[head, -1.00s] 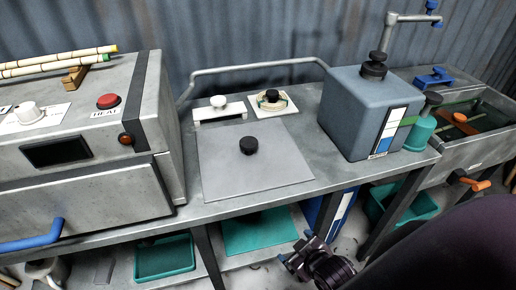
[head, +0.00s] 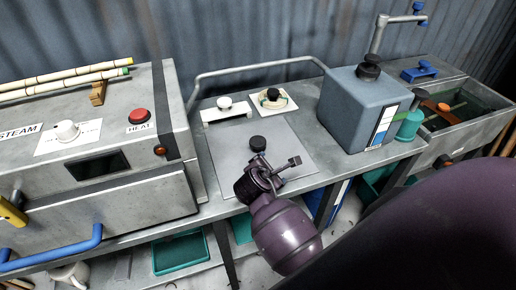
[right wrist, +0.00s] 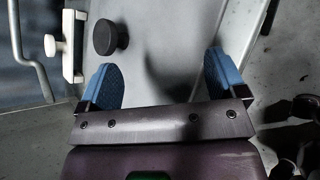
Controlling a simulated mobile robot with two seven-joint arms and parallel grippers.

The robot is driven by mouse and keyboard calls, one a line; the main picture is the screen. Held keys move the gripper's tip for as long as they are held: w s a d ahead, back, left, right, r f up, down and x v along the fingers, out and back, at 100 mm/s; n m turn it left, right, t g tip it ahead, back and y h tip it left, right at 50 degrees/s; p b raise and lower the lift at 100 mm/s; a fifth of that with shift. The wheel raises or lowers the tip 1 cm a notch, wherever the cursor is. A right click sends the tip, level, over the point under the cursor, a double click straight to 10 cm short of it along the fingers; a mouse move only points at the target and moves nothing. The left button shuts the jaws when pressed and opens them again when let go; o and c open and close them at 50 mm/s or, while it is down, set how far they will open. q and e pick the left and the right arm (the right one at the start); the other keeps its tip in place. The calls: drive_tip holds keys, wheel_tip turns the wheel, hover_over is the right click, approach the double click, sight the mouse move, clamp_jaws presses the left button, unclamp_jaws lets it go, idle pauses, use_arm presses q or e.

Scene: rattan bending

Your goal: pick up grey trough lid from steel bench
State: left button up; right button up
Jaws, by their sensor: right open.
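The grey trough lid (head: 232,168) is a flat square plate lying on the steel bench (head: 350,160), with a round black knob (head: 258,143) on top. In the right wrist view, the knob (right wrist: 106,37) shows beyond the left fingertip, on the pale lid (right wrist: 160,30). My right gripper (head: 277,164) is over the lid's front right part, just short of the knob. Its two blue-padded fingers are spread with nothing between them in the right wrist view (right wrist: 163,72). The gripper hides part of the lid. My left gripper is not seen.
A blue-grey tank (head: 360,108) stands right of the lid. Behind it are a white-knobbed plate (head: 226,108) and a plate with a black knob (head: 272,98). A steam box (head: 110,200) with a blue handle stands left. A bent rail (head: 260,68) runs along the back.

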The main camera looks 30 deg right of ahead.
sight(257, 142)
drive_tip(key=w+a+r+n, duration=0.1)
drive_tip(key=w+n, duration=0.1)
drive_tip(key=w+n+t+h, duration=0.1)
drive_tip(key=w+n, duration=0.2)
drive_tip(key=w+a+r+n+h, duration=0.1)
drive_tip(key=w+n, duration=0.1)
drive_tip(key=shift+w+a+r, duration=0.35)
drive_tip(key=shift+w+d+n+t, duration=0.15)
drive_tip(key=shift+w+n+t, duration=0.15)
drive_tip(key=shift+n, duration=0.1)
drive_tip(key=x, duration=0.4)
drive_tip(key=shift+w+d+f, duration=0.1)
drive_tip(key=shift+d+f, duration=0.05)
drive_tip(key=shift+f, duration=0.05)
drive_tip(key=shift+f+x, duration=0.2)
drive_tip(key=shift+x, duration=1.25)
drive_tip(key=shift+f+x, duration=0.15)
drive_tip(key=shift+x, duration=1.3)
drive_tip(key=shift+c, duration=0.5)
